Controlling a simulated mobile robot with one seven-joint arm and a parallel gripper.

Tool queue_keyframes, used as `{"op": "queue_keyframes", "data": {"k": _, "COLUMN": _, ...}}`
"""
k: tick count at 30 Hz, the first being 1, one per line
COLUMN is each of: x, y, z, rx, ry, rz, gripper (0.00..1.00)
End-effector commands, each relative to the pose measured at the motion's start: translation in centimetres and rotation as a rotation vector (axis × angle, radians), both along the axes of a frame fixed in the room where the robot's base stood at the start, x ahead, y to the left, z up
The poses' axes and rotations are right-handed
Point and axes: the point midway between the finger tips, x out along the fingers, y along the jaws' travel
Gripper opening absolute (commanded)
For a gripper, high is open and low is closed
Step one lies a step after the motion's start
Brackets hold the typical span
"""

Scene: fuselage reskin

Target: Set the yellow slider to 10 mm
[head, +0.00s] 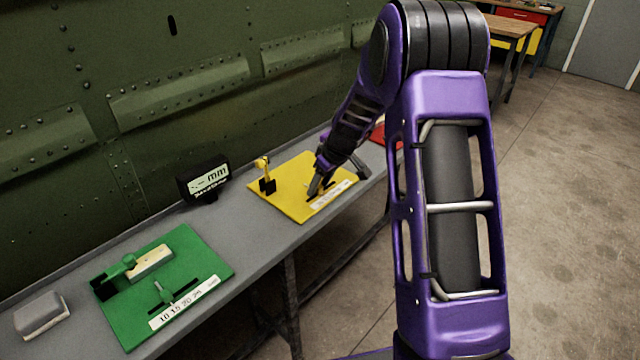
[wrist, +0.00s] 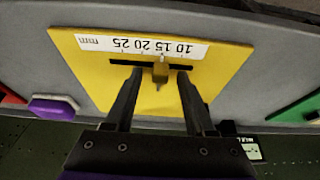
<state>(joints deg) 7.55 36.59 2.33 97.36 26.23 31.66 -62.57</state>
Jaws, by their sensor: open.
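The yellow board (head: 290,204) lies on the grey bench in the head view. It also fills the middle of the wrist view (wrist: 85,68). Its yellow slider (wrist: 160,71) stands in a dark slot beside a white scale strip (wrist: 145,45), which appears upside down there. The slider sits roughly level with the stretch between the 15 and 20 marks; the exact value cannot be read. My gripper (wrist: 160,76) is open, with one finger on each side of the slider and visible gaps. In the head view my gripper (head: 317,187) hides the slider.
A display (head: 205,182) showing dashes and "mm" stands behind the boards. A yellow post with a black base (head: 266,177) is on the yellow board's left. The green board (head: 205,250) lies to the left, a red one (head: 378,134) beyond. A riveted green wall backs the bench.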

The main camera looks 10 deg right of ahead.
Motion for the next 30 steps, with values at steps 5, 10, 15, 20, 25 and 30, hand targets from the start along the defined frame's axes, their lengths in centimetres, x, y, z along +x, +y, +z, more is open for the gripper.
{"op": "queue_keyframes", "data": {"k": 5, "x": 0.01, "y": 0.01, "z": 0.0, "rx": 0.0, "ry": 0.0, "rz": 0.0, "gripper": 0.55}}
{"op": "queue_keyframes", "data": {"k": 10, "x": -0.01, "y": 0.01, "z": 0.01, "rx": 0.0, "ry": 0.0, "rz": 0.001, "gripper": 0.26}}
{"op": "queue_keyframes", "data": {"k": 15, "x": -0.01, "y": 0.0, "z": 0.02, "rx": 0.0, "ry": 0.0, "rz": 0.001, "gripper": 0.0}}
{"op": "queue_keyframes", "data": {"k": 20, "x": -0.02, "y": 0.01, "z": 0.02, "rx": 0.0, "ry": 0.0, "rz": 0.001, "gripper": 0.0}}
{"op": "queue_keyframes", "data": {"k": 25, "x": -0.02, "y": 0.01, "z": 0.02, "rx": 0.0, "ry": 0.0, "rz": 0.001, "gripper": 0.0}}
{"op": "queue_keyframes", "data": {"k": 30, "x": -0.03, "y": 0.0, "z": 0.02, "rx": 0.0, "ry": 0.0, "rz": 0.001, "gripper": 0.0}}
